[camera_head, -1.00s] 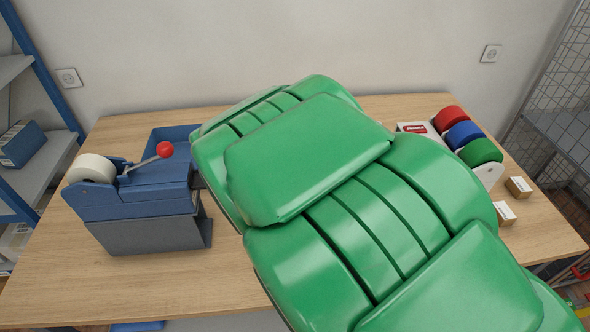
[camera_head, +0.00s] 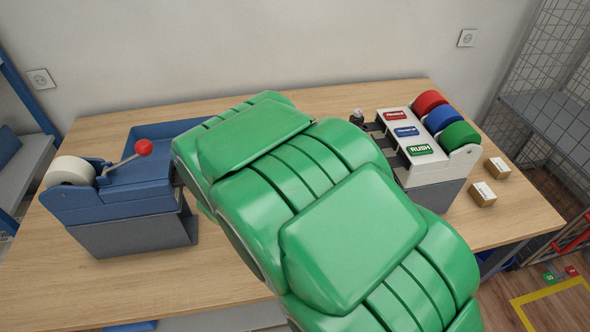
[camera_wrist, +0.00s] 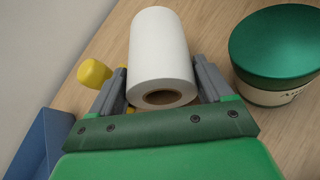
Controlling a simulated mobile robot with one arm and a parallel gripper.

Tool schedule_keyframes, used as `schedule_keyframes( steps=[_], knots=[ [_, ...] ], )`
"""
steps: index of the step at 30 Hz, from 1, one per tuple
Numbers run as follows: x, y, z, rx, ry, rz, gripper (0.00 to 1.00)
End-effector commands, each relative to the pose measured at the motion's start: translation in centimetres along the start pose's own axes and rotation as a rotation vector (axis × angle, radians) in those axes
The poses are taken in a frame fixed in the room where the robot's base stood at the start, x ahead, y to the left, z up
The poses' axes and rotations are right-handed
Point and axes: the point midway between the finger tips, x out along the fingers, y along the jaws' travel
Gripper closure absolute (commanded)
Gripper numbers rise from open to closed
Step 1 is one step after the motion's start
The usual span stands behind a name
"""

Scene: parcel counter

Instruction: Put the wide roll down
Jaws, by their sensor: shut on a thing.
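The wide roll (camera_wrist: 160,50) is white with a brown core and shows in the wrist view. My gripper (camera_wrist: 163,88) is shut on it, one grey finger on each side. The roll's core end faces the wrist camera. Wood lies behind the roll; I cannot tell whether it touches the table. In the head view my green arm hides both the gripper and the wide roll.
A blue dispenser (camera_head: 118,205) with a white roll (camera_head: 70,171) and red-knobbed lever stands at left. A label dispenser (camera_head: 425,155) stands at right, near two small boxes. A green-lidded jar (camera_wrist: 275,50) is close right of the gripper; a yellow object (camera_wrist: 94,73) is left.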

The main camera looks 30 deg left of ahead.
Motion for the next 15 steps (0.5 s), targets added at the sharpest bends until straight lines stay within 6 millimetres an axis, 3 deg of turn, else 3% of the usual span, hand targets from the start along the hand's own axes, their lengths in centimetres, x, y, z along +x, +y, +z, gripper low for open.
schedule_keyframes(
  steps=[5, 15],
  knots=[
    [0.63, -0.73, -1.47, -0.001, -0.002, -0.002, 0.63],
    [0.71, -0.75, -1.60, 0.000, -0.003, 0.000, 0.63]
  ],
)
